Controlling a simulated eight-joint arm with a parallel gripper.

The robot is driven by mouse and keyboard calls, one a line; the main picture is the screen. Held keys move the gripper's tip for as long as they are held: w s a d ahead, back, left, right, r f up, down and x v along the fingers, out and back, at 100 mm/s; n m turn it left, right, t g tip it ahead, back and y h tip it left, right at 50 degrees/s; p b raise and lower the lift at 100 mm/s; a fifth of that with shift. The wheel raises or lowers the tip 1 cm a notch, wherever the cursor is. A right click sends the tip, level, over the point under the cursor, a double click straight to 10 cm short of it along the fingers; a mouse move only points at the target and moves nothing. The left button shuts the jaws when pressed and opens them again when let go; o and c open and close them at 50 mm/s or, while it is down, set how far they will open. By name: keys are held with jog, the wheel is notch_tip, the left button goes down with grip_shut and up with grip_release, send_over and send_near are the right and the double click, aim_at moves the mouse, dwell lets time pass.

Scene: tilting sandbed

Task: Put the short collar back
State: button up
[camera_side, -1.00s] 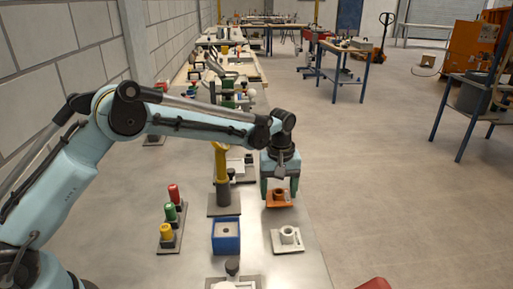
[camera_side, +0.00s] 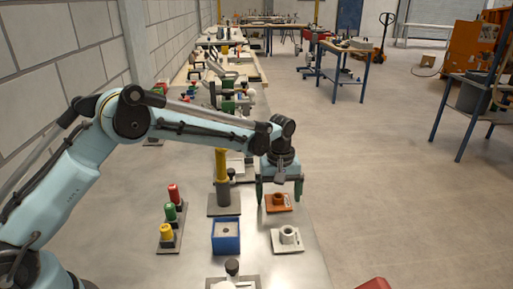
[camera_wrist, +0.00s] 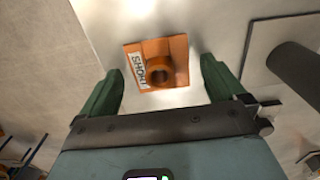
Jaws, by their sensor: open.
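An orange square plate with a white label reading SHORT (camera_wrist: 138,70) lies flat on the bench. An orange round collar (camera_wrist: 158,72) with a dark hole stands upright on it, near the plate's middle. In the side view the collar (camera_side: 278,199) sits on the orange plate (camera_side: 286,208). My gripper (camera_side: 279,203) is open, its green fingers spread to either side of the collar with visible gaps. In the wrist view the open fingers (camera_wrist: 158,82) flank the plate, and nothing is held between them.
A pale plate with a white collar (camera_side: 287,238) lies nearer the camera. A blue box (camera_side: 226,238) stands left of it. A yellow and grey post (camera_side: 222,180) stands close left of my gripper. Red, green and yellow cylinders (camera_side: 170,214) stand further left.

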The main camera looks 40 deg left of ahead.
notch_tip(320, 180, up, 12)
jog(key=shift+r, duration=0.15)
dwell(0.3)
notch_tip(320, 180, up, 6)
jog(key=m+t, duration=0.2)
jog(key=t, duration=0.1)
send_over(267, 207)
jog(key=s+a+r+m+t+h, duration=0.1)
jog(key=s+r+m+t+h, duration=0.15)
jog(key=s, duration=0.35)
jog(key=s+a+f+m+t+y, duration=0.1)
jog(key=s+a+f+m, duration=0.1)
jog(key=s, duration=0.4)
jog(key=s+a+f+m+y, duration=0.1)
jog(key=s+a+f+m, duration=0.1)
jog(key=s+a+f, duration=0.2)
jog(key=s+f, duration=0.1)
jog(key=s, duration=0.2)
jog(key=shift+s+a+f+t, duration=0.15)
jog(key=shift+s+f+t, duration=0.05)
jog(key=shift+f+t, duration=0.15)
jog(key=shift+m+y, duration=0.25)
